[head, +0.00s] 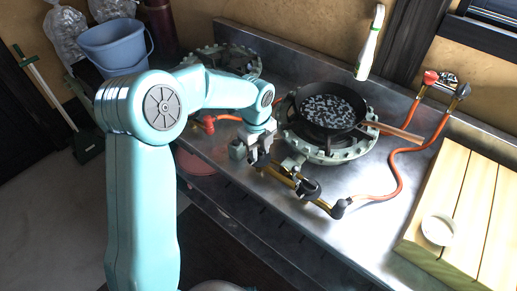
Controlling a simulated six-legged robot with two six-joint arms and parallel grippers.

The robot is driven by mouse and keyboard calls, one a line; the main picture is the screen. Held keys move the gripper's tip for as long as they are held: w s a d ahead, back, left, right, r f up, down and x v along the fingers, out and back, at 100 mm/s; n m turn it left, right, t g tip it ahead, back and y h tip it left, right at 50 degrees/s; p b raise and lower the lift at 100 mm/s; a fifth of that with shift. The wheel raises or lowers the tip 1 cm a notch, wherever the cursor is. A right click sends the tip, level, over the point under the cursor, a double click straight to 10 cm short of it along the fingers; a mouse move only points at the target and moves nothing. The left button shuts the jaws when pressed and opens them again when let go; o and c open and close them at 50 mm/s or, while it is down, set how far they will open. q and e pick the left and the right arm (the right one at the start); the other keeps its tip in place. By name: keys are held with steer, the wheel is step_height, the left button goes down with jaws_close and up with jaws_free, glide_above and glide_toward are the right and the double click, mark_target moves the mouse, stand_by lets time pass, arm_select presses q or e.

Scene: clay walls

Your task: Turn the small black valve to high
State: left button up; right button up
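My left arm comes in from the left, and its gripper (258,147) points down at the brass gas pipe (281,176) in front of the burner. A black valve part (262,156) shows at or just below the gripper; I cannot tell whether they touch. Whether the fingers are open or shut is unclear at this size. Another black valve knob (308,188) sits farther right on the pipe, clear of the gripper. The green ring burner (340,156) stands behind the pipe. My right gripper is not in view.
A black pan (330,107) with dark and pale pieces sits on the burner, its wooden handle (396,131) pointing right. An orange hose (398,170) runs to wall taps, one red (431,78). A wooden board (462,215) holds a white round item (438,229). Another burner (222,60) is behind.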

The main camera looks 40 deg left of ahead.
arm_select(q)
steer(key=shift+n, duration=0.4)
steer(key=n, duration=0.4)
steer(key=n+b, duration=0.1)
steer(key=n, duration=0.3)
steer(key=shift+y, duration=0.3)
steer(key=n, duration=0.5)
steer(key=shift+b, duration=0.3)
steer(key=n, duration=0.4)
steer(key=shift+d, duration=0.1)
steer(key=o, duration=1.1)
steer(key=shift+c, duration=0.2)
